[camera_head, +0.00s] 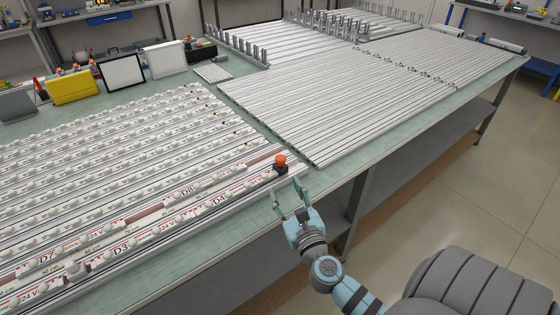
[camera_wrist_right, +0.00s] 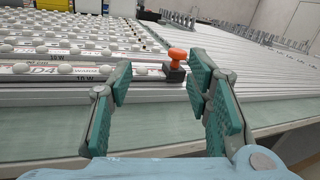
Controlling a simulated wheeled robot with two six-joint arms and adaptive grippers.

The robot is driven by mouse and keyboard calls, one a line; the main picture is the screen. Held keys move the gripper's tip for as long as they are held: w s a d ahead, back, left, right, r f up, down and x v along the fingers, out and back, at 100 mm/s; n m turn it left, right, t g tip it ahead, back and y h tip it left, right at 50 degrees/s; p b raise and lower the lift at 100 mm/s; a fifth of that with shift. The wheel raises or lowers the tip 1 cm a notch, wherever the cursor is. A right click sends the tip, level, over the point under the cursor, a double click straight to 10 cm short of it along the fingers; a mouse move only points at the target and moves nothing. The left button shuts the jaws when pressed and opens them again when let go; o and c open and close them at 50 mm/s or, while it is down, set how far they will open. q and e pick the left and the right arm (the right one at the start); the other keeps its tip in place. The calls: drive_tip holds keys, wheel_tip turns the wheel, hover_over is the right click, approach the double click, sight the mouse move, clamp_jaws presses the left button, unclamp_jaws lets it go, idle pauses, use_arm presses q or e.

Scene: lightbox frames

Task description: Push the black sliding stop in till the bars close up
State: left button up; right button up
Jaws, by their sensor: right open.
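The black sliding stop (camera_head: 281,170) with an orange knob (camera_head: 281,159) sits at the right end of the front rows of bars. In the right wrist view the stop (camera_wrist_right: 174,74) shows between my fingers, beyond them. The labelled light bars (camera_head: 215,202), marked D3, D4, D7 and D8, lie in long rows left of the stop. A brown strip shows between some front rows. My right gripper (camera_head: 287,189) is open and empty, just in front of the stop near the table's front edge. I cannot tell whether a finger touches it. My left gripper is not in view.
Bare silver rails (camera_head: 370,90) cover the table's right part, with upright metal posts (camera_head: 240,45) behind. A yellow case (camera_head: 72,87) and white panels (camera_head: 122,71) stand at the back left. The green tabletop (camera_head: 325,180) is clear along the front edge.

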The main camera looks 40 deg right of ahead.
sight(281, 161)
drive_tip(key=d+m, duration=0.1)
drive_tip(key=d+m+g+h, duration=0.1)
drive_tip(key=m, duration=0.1)
drive_tip(key=shift+w+d+f+h, duration=0.1)
drive_tip(key=shift+d+f+h, duration=0.2)
drive_tip(key=shift+f, duration=0.05)
drive_tip(key=b+x, duration=0.1)
drive_tip(key=x, duration=1.2)
drive_tip(key=shift+w+f, duration=0.15)
drive_tip(key=shift+w, duration=0.1)
clamp_jaws()
drive_tip(key=shift+a, duration=0.1)
